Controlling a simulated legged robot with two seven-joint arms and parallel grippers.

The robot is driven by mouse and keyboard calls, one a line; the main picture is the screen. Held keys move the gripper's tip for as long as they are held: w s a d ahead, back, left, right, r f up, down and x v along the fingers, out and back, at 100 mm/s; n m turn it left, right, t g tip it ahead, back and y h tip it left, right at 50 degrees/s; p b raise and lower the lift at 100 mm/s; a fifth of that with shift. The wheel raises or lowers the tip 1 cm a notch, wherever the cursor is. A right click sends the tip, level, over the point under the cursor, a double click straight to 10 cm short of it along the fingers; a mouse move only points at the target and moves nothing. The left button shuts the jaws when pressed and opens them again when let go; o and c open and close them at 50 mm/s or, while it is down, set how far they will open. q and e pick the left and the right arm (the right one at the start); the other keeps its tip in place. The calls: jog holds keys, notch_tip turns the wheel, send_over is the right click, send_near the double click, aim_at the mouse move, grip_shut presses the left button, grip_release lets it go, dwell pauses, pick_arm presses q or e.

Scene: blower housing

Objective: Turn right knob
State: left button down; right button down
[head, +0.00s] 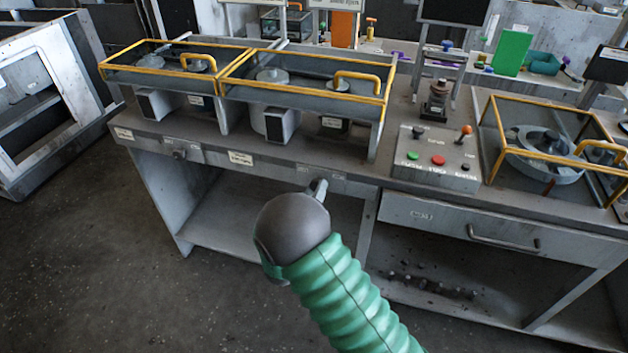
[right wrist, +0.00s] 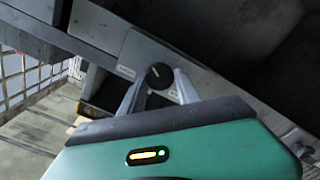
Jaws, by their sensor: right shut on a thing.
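The right knob (right wrist: 158,75) is a small dark round dial with a light pointer mark, on the front edge of the bench. In the right wrist view it sits between the two grey fingers of my right gripper (right wrist: 160,88), which is shut on it. In the head view my right gripper (head: 317,188) reaches the bench's front edge from below, on a green ribbed arm, and hides the right knob. A similar left knob (head: 180,154) sits farther left on the same edge. My left gripper is not in view.
The grey bench (head: 240,143) carries yellow-framed glass covers (head: 245,75) and a control panel (head: 437,160) with green and red buttons. A drawer (head: 480,230) is under its right part. Open floor (head: 100,260) lies in front.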

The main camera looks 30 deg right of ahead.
jog(key=shift+w+f+n+p, duration=0.1)
jog(key=shift+n+p, duration=4.7)
jog(key=shift+n, duration=2.3)
jog(key=c, duration=1.1)
grip_release()
jog(key=shift+c, duration=0.2)
jog(key=shift+o, duration=1.3)
jog(key=shift+f, duration=0.15)
jog(key=shift+d, duration=0.1)
